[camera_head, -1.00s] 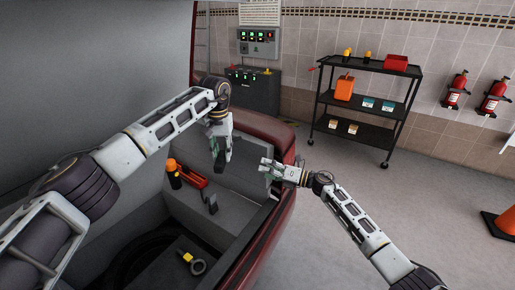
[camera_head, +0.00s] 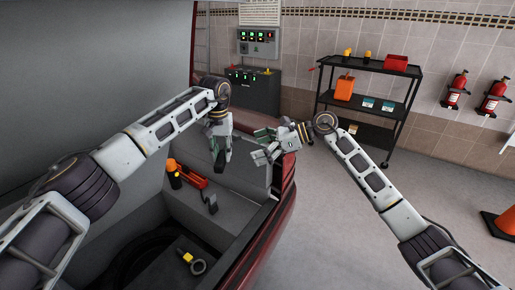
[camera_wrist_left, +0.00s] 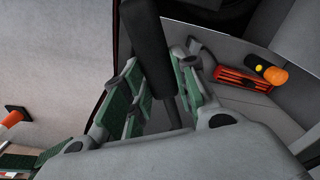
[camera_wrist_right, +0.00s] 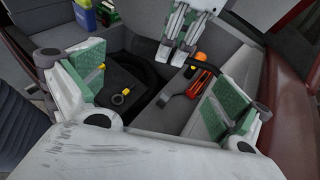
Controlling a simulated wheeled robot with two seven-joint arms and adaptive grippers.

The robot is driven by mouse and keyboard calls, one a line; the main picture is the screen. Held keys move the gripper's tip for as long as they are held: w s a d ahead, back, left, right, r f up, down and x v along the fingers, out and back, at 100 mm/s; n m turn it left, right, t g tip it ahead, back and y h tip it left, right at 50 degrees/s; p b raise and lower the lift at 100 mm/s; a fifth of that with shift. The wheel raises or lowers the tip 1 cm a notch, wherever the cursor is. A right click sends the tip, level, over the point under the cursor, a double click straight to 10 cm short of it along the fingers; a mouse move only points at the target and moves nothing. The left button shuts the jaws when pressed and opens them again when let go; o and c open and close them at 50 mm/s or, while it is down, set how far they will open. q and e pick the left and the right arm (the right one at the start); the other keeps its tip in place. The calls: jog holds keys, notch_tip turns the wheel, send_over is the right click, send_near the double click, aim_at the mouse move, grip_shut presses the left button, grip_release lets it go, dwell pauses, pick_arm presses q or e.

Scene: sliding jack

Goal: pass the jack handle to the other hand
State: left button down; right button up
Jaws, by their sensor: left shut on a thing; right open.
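The jack handle (camera_wrist_left: 150,45) is a dark bar. In the left wrist view it runs between the green pads of my left gripper (camera_wrist_left: 160,98), which is shut on it. In the head view my left gripper (camera_head: 221,152) points down above the open trunk, and the handle is hard to make out there. In the right wrist view a dark bar (camera_wrist_right: 225,62) sticks out beside the left gripper's fingers. My right gripper (camera_head: 260,151) is open and empty, right of the left gripper and apart from it. Its green pads (camera_wrist_right: 155,92) are spread wide in the right wrist view.
The red car body edge (camera_head: 280,195) runs below my right gripper. A black cart (camera_head: 365,101) stands behind, with open floor before it.

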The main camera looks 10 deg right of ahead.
aim_at(224, 157)
dwell(0.3)
jog(key=shift+x, duration=6)
jog(key=shift+w, duration=0.1)
jog(key=shift+c, duration=0.3)
jog(key=c, duration=0.7)
pick_arm(q)
jog(key=c, duration=1.1)
grip_release()
pick_arm(e)
jog(key=shift+c, duration=0.7)
pick_arm(q)
jog(key=shift+o, duration=0.2)
jog(key=shift+r, duration=0.1)
notch_tip(224, 157, up, 12)
